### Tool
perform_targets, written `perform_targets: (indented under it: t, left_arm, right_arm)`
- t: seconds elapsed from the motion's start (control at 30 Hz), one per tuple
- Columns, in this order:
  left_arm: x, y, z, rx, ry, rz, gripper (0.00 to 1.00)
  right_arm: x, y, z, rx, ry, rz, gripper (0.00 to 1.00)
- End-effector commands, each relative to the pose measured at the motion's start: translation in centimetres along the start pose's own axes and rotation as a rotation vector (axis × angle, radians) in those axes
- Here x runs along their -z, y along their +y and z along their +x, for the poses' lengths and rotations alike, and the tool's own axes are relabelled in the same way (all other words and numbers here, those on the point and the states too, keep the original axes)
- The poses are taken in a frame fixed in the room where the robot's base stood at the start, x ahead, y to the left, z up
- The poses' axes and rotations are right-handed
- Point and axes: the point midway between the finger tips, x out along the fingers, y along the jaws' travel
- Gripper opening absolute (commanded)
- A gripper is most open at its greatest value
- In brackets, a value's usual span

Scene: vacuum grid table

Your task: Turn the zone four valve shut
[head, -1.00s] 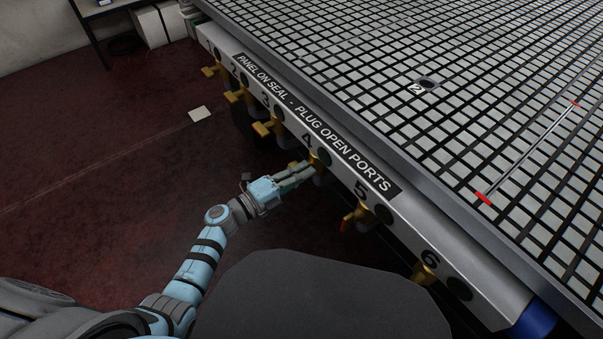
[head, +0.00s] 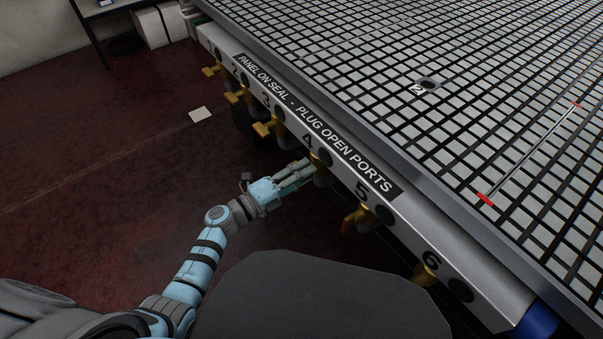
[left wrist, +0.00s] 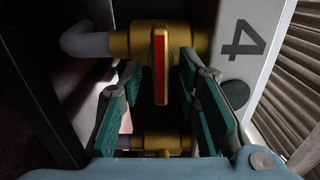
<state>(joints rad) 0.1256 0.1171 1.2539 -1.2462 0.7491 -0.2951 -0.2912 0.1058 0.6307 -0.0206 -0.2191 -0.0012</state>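The zone four valve (head: 319,160) is a brass valve under the label 4 on the table's side rail. In the left wrist view its brass handle (left wrist: 160,66) with a red stripe lies across the horizontal brass body (left wrist: 121,43). My left gripper (head: 306,168) is at this valve. In the left wrist view its two green-padded fingers (left wrist: 158,88) stand apart, one on each side of the handle, with gaps visible. The fingers partly hide the valve in the head view. My right gripper is not in view.
Valve three (head: 268,129) stands to the left along the rail (head: 470,262); valve five (head: 353,219), with a red mark, and valve six (head: 425,272) stand to the right. The grid table (head: 500,90) is above. Open red floor (head: 110,170) lies left of my arm.

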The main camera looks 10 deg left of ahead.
Motion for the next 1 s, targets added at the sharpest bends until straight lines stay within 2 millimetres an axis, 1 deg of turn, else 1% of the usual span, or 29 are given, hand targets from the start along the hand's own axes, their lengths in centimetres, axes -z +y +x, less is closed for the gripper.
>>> perform_targets:
  t: [0.13,0.23,0.27,0.5,0.6,0.73,1.0]
  left_arm:
    - [0.0,0.1,-0.3,-0.001,0.000,-0.001,0.30]
    - [0.0,0.1,-1.7,-0.003,-0.001,0.001,0.30]
    - [0.0,0.1,-2.4,-0.003,-0.001,0.002,0.30]
    - [0.0,0.1,-9.0,-0.005,0.001,0.000,0.30]
    - [-0.1,0.1,-10.9,-0.004,0.000,0.001,0.30]
    - [-0.1,0.0,-12.0,0.000,0.000,0.000,0.30]
    - [-0.1,0.0,-12.0,0.000,-0.001,0.000,0.30]
  right_arm:
    - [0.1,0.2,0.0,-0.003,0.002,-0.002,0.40]
    - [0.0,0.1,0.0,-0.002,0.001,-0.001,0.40]
    - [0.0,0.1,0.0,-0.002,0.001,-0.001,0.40]
    - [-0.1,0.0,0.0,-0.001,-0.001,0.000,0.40]
    - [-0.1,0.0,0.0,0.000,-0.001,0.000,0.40]
    - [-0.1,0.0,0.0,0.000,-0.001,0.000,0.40]
    - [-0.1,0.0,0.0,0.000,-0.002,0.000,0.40]
